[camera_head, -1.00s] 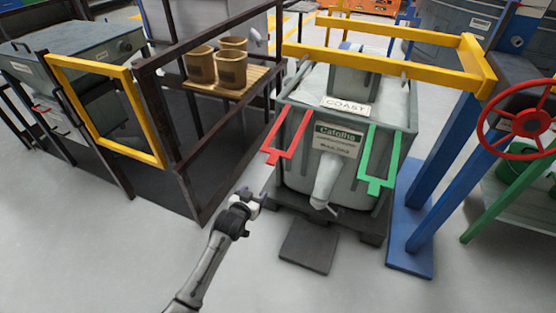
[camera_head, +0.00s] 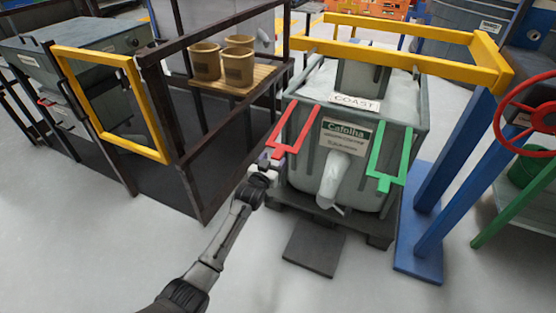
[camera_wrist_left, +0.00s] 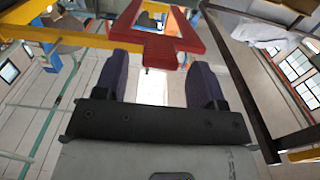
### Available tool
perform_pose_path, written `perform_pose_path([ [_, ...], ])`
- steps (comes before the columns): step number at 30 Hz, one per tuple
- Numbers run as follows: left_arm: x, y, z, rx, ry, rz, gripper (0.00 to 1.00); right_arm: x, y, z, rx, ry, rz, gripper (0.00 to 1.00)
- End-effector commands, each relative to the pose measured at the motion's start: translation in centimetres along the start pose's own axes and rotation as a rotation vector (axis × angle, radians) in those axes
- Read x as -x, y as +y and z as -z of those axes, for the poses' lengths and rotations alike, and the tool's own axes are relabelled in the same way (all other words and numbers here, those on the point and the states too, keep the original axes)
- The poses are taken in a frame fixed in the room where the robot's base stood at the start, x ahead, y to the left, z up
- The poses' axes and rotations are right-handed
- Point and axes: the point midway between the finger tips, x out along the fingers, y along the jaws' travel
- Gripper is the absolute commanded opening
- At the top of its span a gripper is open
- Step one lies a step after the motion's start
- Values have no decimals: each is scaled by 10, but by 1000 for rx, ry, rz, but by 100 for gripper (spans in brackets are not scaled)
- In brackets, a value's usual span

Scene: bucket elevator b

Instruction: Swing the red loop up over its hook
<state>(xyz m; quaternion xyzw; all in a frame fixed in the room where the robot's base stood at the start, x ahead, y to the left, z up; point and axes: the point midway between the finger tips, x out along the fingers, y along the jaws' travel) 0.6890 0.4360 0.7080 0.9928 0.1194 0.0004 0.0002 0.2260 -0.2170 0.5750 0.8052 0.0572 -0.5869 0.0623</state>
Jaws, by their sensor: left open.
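The red loop (camera_head: 287,149) is an open frame hanging tilted out from the left of the grey bin's front, with a short tab at its lower end. My left gripper (camera_head: 272,161) is open, just below that lower end. In the left wrist view the red loop (camera_wrist_left: 150,47) lies ahead of the fingertips. Its tab points into the gap between the two open fingers (camera_wrist_left: 160,68). Whether a finger touches it I cannot tell. No hook is clearly made out; small grey parts show under the yellow frame. My right gripper is out of view.
A green loop (camera_head: 386,183) hangs on the bin's right front. The grey bin (camera_head: 300,178) has a pale spout (camera_head: 332,182). A yellow frame (camera_head: 400,58) spans above it. A dark rack with tan buckets (camera_head: 238,68) stands left. Floor in front is mostly clear.

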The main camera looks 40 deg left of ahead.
Motion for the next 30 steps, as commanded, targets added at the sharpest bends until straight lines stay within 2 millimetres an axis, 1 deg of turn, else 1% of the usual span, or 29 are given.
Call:
perform_pose_path([
  [1,-8,0,-3,0,1,1,64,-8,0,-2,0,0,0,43],
  [3,-17,0,-2,0,1,1,64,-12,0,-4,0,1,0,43],
  [9,-33,0,-1,-1,1,0,64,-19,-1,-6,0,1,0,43],
  [15,-39,0,0,-1,1,0,64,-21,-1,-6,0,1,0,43],
  [23,-40,0,1,-1,0,0,64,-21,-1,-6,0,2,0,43],
  [30,-39,0,0,-1,0,0,42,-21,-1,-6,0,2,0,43],
])
